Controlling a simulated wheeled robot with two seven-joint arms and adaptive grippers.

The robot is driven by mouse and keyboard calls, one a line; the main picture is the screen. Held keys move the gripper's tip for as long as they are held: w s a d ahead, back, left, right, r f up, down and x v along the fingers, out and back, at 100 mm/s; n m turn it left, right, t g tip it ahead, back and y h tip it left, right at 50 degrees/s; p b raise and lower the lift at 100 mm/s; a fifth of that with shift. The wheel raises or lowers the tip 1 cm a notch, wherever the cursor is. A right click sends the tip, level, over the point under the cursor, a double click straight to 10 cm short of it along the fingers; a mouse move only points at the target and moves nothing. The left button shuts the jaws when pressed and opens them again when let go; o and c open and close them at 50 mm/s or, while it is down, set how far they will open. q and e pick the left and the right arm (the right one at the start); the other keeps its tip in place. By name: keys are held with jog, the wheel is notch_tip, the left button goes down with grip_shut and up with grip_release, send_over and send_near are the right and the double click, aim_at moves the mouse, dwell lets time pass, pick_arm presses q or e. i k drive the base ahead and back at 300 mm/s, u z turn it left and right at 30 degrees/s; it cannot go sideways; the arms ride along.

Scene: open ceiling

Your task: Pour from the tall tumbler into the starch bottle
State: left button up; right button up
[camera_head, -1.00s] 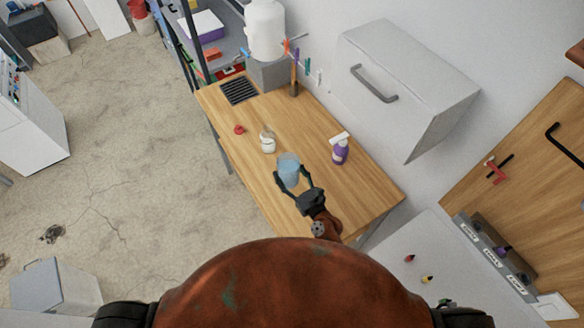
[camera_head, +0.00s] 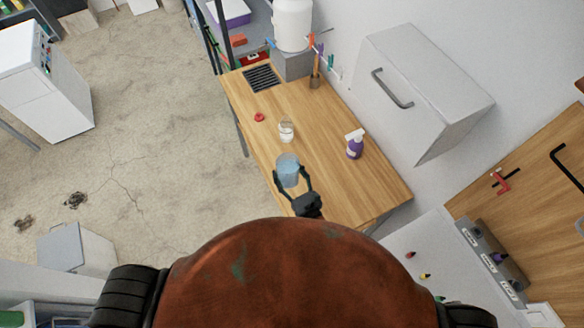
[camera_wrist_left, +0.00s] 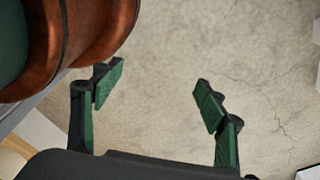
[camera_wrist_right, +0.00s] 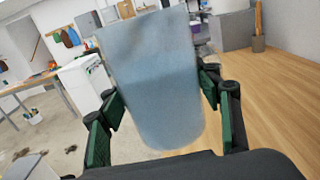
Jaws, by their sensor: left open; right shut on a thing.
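The tall tumbler (camera_head: 287,171) is a bluish translucent cup. My right gripper (camera_head: 291,178) is shut on it, and it fills the middle of the right wrist view (camera_wrist_right: 152,85), slightly tilted there. The starch bottle is probably the small clear bottle with whitish contents (camera_head: 286,132), standing on the wooden worktop just beyond the tumbler; no label can be read. The tumbler and this bottle are apart. My left gripper (camera_wrist_left: 158,88) is open and empty above the concrete floor in the left wrist view.
A red cap (camera_head: 259,117) lies on the worktop (camera_head: 330,185) left of the small bottle. A purple spray bottle (camera_head: 355,146) stands to the right. A white tank on a grey block (camera_head: 292,64) and a brush holder (camera_head: 315,81) stand at the far end. A wall cabinet (camera_head: 425,90) overhangs the right side.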

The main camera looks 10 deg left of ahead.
aim_at(286, 127)
jog(key=k, duration=1)
